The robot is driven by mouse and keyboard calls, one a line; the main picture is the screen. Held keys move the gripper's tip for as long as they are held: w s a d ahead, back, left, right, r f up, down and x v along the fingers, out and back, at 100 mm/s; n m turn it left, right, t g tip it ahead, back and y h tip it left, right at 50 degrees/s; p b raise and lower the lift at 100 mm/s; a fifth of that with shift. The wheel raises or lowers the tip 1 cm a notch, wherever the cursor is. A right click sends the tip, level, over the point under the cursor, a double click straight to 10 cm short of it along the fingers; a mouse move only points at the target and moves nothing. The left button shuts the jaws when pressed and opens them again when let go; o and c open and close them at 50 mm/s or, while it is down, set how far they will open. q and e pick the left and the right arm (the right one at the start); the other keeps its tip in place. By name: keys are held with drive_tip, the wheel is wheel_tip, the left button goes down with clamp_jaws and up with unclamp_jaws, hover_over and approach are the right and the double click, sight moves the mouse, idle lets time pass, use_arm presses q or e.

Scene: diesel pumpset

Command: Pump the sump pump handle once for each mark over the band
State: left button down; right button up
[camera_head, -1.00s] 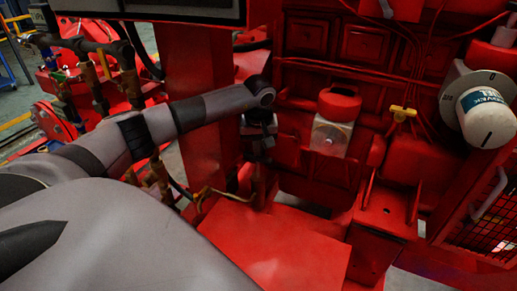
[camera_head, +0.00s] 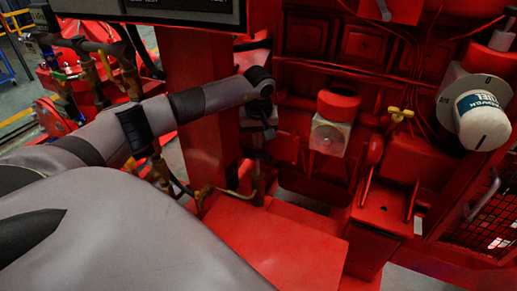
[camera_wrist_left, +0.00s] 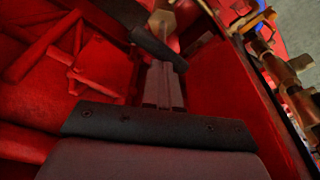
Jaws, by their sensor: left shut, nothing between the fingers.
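My left gripper (camera_head: 257,155) hangs down at the end of my grey arm, beside a red upright post. It is small and dark there. In the left wrist view the gripper (camera_wrist_left: 164,68) is shut and empty, its fingers together. A dark bar (camera_wrist_left: 150,35), possibly the pump handle, slants across close to the fingertips; I cannot tell whether they touch it. A tan, brass-like piece (camera_wrist_left: 162,22) shows beyond the tips. A brass fitting (camera_head: 258,188) stands below the gripper in the head view. I cannot make out the band or its marks. My right gripper is not in view.
A clear box with a red cap (camera_head: 338,105) stands right of the gripper. A bare red plate (camera_head: 270,245) is below. Red engine parts crowd the space around the gripper.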

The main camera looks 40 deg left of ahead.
sight(258, 152)
use_arm(q)
drive_tip(key=shift+f, duration=0.1)
drive_tip(key=shift+f+b, duration=1.75)
drive_tip(key=shift+f, duration=1.15)
drive_tip(key=shift+s+f+b, duration=0.1)
drive_tip(key=shift+f+b, duration=0.25)
drive_tip(key=shift+f, duration=0.2)
drive_tip(key=shift+r+p, duration=0.95)
drive_tip(key=shift+r, duration=0.15)
drive_tip(key=shift+r+p, duration=2.05)
drive_tip(key=shift+r, duration=0.4)
drive_tip(key=shift+f, duration=0.15)
